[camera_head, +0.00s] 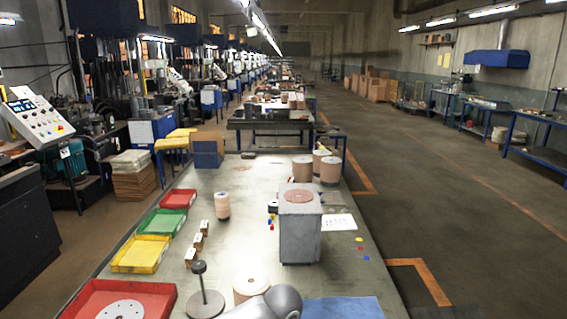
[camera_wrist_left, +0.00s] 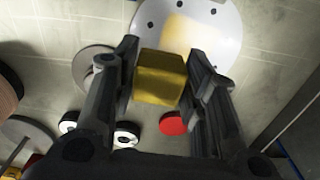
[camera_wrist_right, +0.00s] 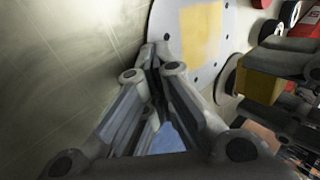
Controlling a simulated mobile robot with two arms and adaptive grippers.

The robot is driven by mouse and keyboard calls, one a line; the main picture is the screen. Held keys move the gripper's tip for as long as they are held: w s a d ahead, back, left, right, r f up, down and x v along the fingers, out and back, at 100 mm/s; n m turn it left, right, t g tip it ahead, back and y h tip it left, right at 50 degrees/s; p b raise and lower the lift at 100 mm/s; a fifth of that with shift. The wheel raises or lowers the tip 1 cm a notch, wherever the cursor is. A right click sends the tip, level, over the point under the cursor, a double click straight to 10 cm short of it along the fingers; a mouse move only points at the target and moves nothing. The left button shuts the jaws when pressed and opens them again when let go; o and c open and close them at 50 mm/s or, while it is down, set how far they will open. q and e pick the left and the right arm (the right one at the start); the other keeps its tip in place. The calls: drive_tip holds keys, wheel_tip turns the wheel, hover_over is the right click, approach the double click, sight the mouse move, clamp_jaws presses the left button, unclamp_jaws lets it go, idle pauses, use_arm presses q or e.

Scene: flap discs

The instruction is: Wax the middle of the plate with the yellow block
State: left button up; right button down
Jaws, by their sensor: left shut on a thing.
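The yellow block (camera_wrist_left: 160,78) is between the fingers of my left gripper (camera_wrist_left: 163,72), which is shut on it. The white round plate (camera_wrist_left: 228,35) has dark holes around its rim and a pale yellow patch in its middle. The plate also shows in the right wrist view (camera_wrist_right: 165,22), with the block (camera_wrist_right: 258,84) to the right of the patch. I cannot tell whether block and plate touch. My right gripper (camera_wrist_right: 155,55) has its fingertips together at the plate's left edge; whether they pinch the rim is unclear. Neither gripper's fingers show in the head view.
On the bench, red (camera_head: 72,304), yellow (camera_head: 150,240) and green (camera_head: 155,226) trays line the left side. A grey box-shaped stand (camera_head: 300,240) is right of centre. A black-knobbed post (camera_head: 200,280) and a blue mat (camera_head: 345,308) are near the front. A red disc (camera_wrist_left: 173,123) lies below the block.

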use_arm(q)
drive_tip(key=shift+w+d+f, duration=0.1)
drive_tip(key=shift+f, duration=2.3)
